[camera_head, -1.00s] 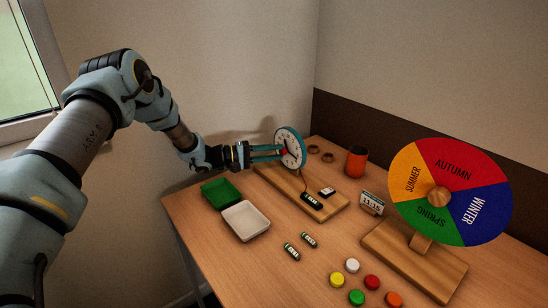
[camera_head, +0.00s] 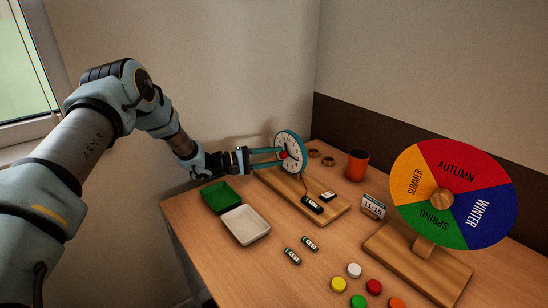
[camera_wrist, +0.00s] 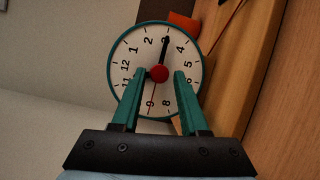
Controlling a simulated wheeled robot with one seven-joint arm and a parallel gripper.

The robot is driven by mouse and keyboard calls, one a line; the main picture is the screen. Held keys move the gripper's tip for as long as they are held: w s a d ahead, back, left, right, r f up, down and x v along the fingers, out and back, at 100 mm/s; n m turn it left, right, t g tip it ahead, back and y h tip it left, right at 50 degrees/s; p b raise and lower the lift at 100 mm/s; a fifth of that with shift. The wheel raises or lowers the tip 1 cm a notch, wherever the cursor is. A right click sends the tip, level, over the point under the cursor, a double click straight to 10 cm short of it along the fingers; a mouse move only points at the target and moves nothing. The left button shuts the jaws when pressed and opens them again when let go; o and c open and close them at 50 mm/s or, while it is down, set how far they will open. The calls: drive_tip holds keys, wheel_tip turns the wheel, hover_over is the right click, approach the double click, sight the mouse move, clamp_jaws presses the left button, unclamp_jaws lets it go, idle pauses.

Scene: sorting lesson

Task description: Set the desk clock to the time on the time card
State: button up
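The desk clock (camera_head: 291,144) has a white face and teal rim and stands on a wooden board. In the wrist view the clock face (camera_wrist: 142,53) appears turned, with 3 at the top. Its long black hand points at the 3. A short dark hand shows partly, left of the red centre knob (camera_wrist: 159,73), toward 11–12; its tip is hard to see. A thin red hand points down near 9. My gripper (camera_wrist: 160,77) is open, its teal fingers on either side of the knob with gaps visible. The time card (camera_head: 373,206) seems to read 11:15.
A green tray (camera_head: 205,201) and white tray (camera_head: 263,238) stand left of the board (camera_head: 336,215). Batteries (camera_head: 292,256), several coloured caps (camera_head: 354,270), an orange cup (camera_head: 357,166) and a season wheel (camera_head: 480,170) are on the table. Bare table lies between the batteries and the board.

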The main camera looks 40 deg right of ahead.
drive_tip(key=shift+o, duration=1)
drive_tip(key=shift+a, duration=0.1)
drive_tip(key=b+v, duration=0.2)
drive_tip(key=v, duration=0.8)
drive_tip(key=shift+a+b, duration=0.3)
drive_tip(key=shift+w, duration=0.1)
